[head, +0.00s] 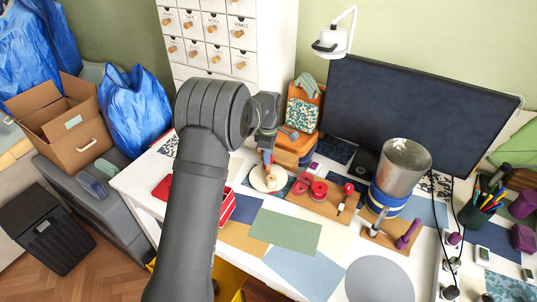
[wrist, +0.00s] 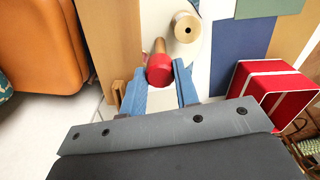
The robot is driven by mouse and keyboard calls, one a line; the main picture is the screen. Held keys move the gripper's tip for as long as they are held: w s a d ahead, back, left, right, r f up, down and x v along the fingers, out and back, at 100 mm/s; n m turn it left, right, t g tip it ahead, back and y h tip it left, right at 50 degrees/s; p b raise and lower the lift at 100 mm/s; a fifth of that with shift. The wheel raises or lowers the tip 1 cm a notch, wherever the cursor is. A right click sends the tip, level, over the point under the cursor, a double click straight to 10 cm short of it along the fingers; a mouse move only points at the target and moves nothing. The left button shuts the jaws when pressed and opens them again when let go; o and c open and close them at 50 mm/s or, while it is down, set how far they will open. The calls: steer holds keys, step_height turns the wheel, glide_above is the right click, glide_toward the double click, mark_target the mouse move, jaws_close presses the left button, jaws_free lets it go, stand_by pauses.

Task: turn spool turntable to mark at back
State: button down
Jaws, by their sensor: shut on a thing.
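The spool turntable (head: 259,184) is a cream disc on the white desk, partly covered by my gripper (head: 268,162) in the head view. In the wrist view, the turntable (wrist: 154,20) shows as a pale disc, cut off at the top. A wooden spool core (wrist: 187,27) with a dark hole stands upright on it. A red-ended wooden peg (wrist: 160,70) rises near its edge. My gripper (wrist: 160,88) has its blue fingers on either side of the peg's red end, shut on it. I cannot make out a mark at the back.
A board with red spools (head: 311,190) lies right of the turntable. An orange wooden box (head: 304,116) stands behind it. A red box (wrist: 262,95) is close on the right in the wrist view. A metal cylinder (head: 404,166) and a monitor (head: 395,115) stand further right.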

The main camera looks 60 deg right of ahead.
steer(key=shift+n, duration=7.6)
steer(key=c, duration=1.1)
jaws_free()
step_height(320, 180, up, 18)
steer(key=shift+f, duration=0.25)
